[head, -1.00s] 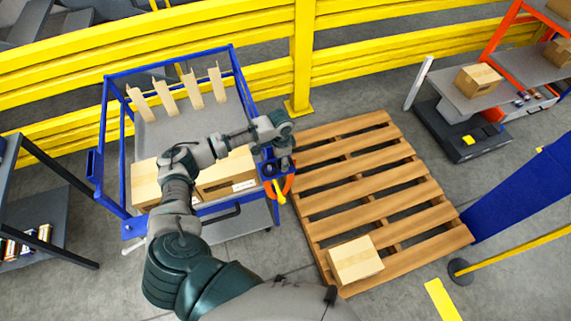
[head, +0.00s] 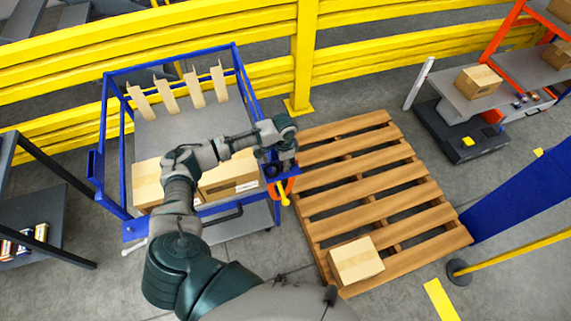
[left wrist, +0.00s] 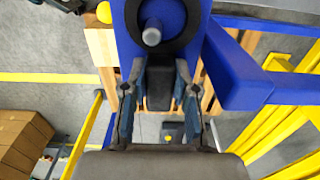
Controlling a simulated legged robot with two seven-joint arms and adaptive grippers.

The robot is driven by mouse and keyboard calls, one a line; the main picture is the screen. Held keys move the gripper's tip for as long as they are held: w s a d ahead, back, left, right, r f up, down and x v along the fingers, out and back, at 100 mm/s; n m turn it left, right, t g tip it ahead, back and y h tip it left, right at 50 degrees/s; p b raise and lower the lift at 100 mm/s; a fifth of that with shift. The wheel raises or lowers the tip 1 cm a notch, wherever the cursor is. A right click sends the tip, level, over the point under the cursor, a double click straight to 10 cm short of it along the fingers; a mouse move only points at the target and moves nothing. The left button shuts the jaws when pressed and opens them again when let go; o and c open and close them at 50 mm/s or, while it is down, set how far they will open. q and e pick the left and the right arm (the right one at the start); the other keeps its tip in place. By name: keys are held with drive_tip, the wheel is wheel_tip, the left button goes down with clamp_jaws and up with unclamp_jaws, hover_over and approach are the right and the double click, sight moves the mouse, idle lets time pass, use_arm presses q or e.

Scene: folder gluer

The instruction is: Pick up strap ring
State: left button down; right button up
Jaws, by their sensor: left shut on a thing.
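A dark ring (left wrist: 180,44) lies against a blue plate (left wrist: 218,62) in the left wrist view, around a grey peg (left wrist: 152,36). I take it for the strap ring. My left gripper (left wrist: 160,76) is shut on a dark block at the ring's near edge, which looks like part of it. In the head view my left gripper (head: 284,164) is at the blue cart's right front corner, above an orange loop (head: 291,187) with a yellow handle (head: 282,193). The wrist hides most of the ring there. My right gripper is not in view.
The blue cart (head: 108,190) holds cardboard boxes (head: 229,174) and upright tan dividers (head: 193,88). A wooden pallet (head: 378,180) with one box (head: 356,261) lies to the right. A yellow barrier (head: 302,55) runs behind. A dark shelf (head: 52,208) stands at left.

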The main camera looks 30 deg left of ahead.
use_arm(q)
drive_tip(key=r, duration=0.3)
drive_tip(key=shift+w+d, duration=0.1)
drive_tip(key=shift+d, duration=0.15)
drive_tip(key=s+d+r+b, duration=0.1)
drive_tip(key=s+d, duration=0.1)
drive_tip(key=d, duration=0.5)
drive_tip(key=s+d+r+b, duration=0.1)
drive_tip(key=s+d, duration=0.1)
drive_tip(key=d, duration=0.6)
drive_tip(key=s+a+p, duration=0.7)
drive_tip(key=a, duration=0.1)
drive_tip(key=shift+s+a+f, duration=0.2)
drive_tip(key=shift+a+f, duration=0.1)
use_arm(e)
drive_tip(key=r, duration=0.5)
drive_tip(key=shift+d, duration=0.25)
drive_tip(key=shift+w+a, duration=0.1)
